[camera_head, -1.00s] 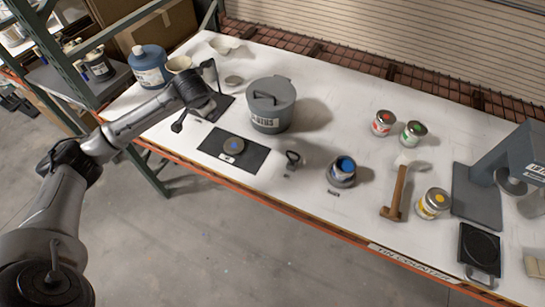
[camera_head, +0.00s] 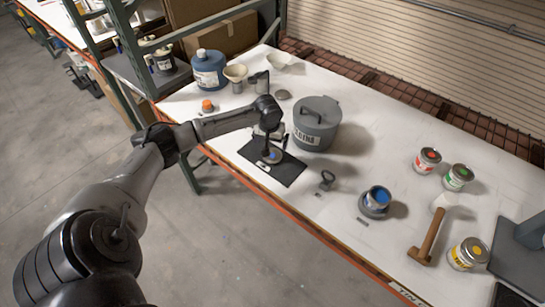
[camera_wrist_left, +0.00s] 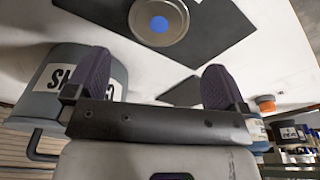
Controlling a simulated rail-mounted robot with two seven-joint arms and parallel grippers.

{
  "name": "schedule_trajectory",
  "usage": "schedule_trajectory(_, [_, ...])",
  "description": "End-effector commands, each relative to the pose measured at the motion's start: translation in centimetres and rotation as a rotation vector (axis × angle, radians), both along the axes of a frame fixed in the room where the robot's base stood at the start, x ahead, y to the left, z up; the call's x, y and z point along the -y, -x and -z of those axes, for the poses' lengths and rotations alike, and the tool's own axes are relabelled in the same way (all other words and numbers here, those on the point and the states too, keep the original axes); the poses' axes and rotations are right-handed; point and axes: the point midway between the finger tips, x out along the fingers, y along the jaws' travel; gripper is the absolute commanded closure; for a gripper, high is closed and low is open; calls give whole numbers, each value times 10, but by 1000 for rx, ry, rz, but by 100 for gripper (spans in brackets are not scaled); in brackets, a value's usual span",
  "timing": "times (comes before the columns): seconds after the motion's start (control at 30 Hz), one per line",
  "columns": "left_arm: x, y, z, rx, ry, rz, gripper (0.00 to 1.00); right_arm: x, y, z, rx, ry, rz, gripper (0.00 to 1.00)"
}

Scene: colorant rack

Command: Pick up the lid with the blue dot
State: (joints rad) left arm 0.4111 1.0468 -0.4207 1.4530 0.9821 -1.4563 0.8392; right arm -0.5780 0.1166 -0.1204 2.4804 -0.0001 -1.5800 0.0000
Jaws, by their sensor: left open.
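The lid with the blue dot (camera_head: 273,157) is a round grey metal disc lying on a dark mat (camera_head: 290,173). In the left wrist view the lid (camera_wrist_left: 160,20) is at the top, its upper edge cut off, with the blue dot facing me. My left gripper (camera_head: 270,141) is over the lid in the head view and partly covers it. In the left wrist view the gripper's two fingers (camera_wrist_left: 156,65) are wide apart and empty, and the lid lies beyond the tips. My right gripper is not in view.
A grey lidded pot (camera_head: 316,128) stands just right of my left gripper. An open tin of blue paint (camera_head: 377,198), a dark clip-like tool (camera_head: 327,180) and a hammer (camera_head: 430,232) lie farther right. A blue jug (camera_head: 209,70) and an orange-capped item (camera_head: 207,105) stand at left.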

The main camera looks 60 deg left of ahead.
Motion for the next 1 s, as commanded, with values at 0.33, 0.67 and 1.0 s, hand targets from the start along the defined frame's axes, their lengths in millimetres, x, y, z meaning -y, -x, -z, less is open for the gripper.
schedule_trajectory(0.33, [-3, -3, 28, 0, 0, 1, 0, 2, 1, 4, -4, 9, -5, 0])
schedule_trajectory(0.67, [-1, -5, 65, -1, -1, 0, 0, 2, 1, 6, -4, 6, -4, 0])
schedule_trajectory(1.0, [-2, -7, 80, 0, -2, 3, 0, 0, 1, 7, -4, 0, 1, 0])
